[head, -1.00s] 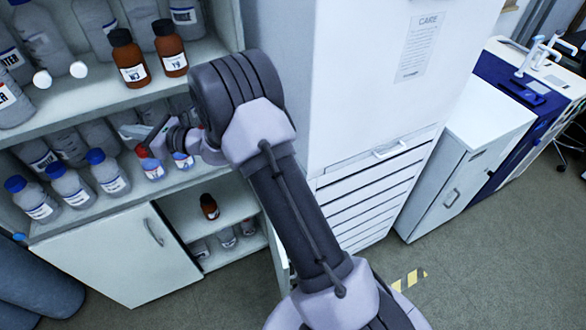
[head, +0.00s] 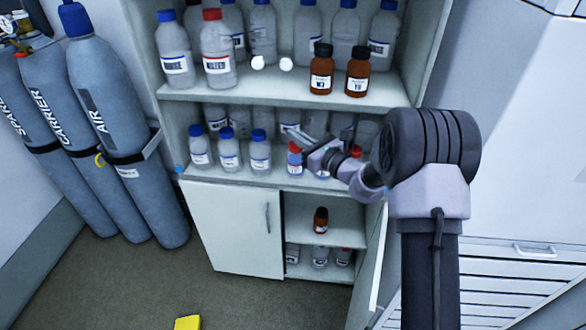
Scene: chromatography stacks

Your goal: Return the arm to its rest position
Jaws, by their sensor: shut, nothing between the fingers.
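My arm reaches up on the right side of the head view and bends left toward the shelving cabinet (head: 250,95). My gripper (head: 312,142) is at the middle shelf, in front of the bottles there. It is shut and holds nothing. Another red-capped item beside the wrist is partly hidden by my arm.
Brown bottles (head: 321,72) and clear bottles (head: 218,52) crowd the upper shelf. Blue-capped bottles (head: 229,150) line the middle shelf. The right lower door (head: 368,265) hangs open near my arm. Gas cylinders (head: 112,120) stand at left. Floor (head: 110,285) is clear except a yellow object (head: 187,322).

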